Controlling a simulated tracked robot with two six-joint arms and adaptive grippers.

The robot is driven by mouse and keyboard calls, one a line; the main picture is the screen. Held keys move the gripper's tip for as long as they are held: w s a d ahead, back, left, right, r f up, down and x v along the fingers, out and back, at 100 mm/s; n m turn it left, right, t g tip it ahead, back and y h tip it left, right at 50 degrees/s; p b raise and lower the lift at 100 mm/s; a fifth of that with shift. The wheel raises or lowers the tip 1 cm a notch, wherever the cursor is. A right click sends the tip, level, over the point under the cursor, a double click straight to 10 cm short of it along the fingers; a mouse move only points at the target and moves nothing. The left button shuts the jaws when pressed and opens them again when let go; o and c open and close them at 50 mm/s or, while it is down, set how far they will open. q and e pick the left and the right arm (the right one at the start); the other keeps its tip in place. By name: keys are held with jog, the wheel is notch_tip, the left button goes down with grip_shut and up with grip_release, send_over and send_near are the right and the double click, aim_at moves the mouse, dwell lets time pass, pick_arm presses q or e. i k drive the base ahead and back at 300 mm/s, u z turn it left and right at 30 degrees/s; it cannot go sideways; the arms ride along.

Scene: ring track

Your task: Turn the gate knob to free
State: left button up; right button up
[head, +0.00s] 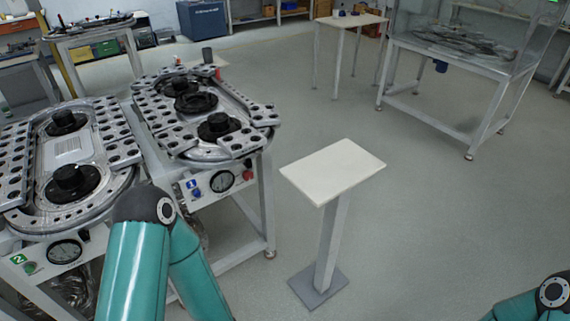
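Two ring-track stations stand at the left. The nearer one (118,150) has a front panel with a green "2" label, a round dial (64,252) and a green button. The farther one (237,146) has a panel with a blue "1" label, a round black-rimmed dial (222,182), a blue button and a red knob (248,175). Black round knob-like parts (218,122) stand on the tracks. I cannot tell which part is the gate knob, or its setting. My teal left arm bends in front of the stations; its gripper is out of view. My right gripper is also out of view.
A small white-topped pedestal (333,170) stands right of the stations, with open floor (430,210) around it. A pale table (348,20) and a clear-walled bench (450,62) stand at the back right. A blue cabinet (203,20) is at the back.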

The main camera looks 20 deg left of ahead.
aim_at(247, 176)
jog(key=u, duration=0.05)
jog(key=i, duration=1.1)
jog(key=u, duration=0.5)
